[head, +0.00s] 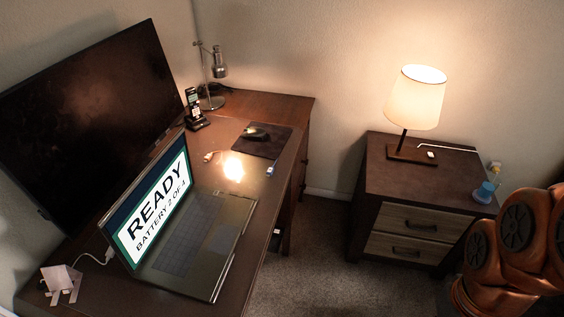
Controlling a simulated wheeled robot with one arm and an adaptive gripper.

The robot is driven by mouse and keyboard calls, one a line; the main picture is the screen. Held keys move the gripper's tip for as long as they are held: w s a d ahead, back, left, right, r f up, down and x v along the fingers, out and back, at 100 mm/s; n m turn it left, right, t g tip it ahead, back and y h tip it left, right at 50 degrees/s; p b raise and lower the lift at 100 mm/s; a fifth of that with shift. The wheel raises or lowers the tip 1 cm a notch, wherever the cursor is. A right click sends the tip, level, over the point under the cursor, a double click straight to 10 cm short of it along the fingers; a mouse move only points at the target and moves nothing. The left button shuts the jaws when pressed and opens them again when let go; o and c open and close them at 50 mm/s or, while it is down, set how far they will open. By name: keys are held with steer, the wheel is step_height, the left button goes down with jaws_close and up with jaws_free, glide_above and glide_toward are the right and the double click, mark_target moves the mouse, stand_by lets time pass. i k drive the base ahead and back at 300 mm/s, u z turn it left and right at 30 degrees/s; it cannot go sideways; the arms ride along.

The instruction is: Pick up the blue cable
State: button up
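No clear length of blue cable shows in the head view. A small white piece with a bluish end (270,170) lies on the desk near its right edge; it is too small to tell whether it is part of a cable. A blue object (486,191) stands at the right side of the nightstand, looking more like a small cup or bottle than a cable. My gripper is not in view. Orange-brown rounded parts at the lower right look like my own arm links, and they are apart from the desk.
The desk (232,107) holds a large monitor (85,110), an open laptop (200,240), a phone (194,108), a metal lamp (212,75) and a dark mat (262,146). A lit lamp (415,97) stands on the nightstand (385,170). Carpet (310,255) lies clear between the furniture.

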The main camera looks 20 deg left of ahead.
mark_target(270, 170)
steer(key=i, duration=1.4)
steer(key=u, duration=3.1)
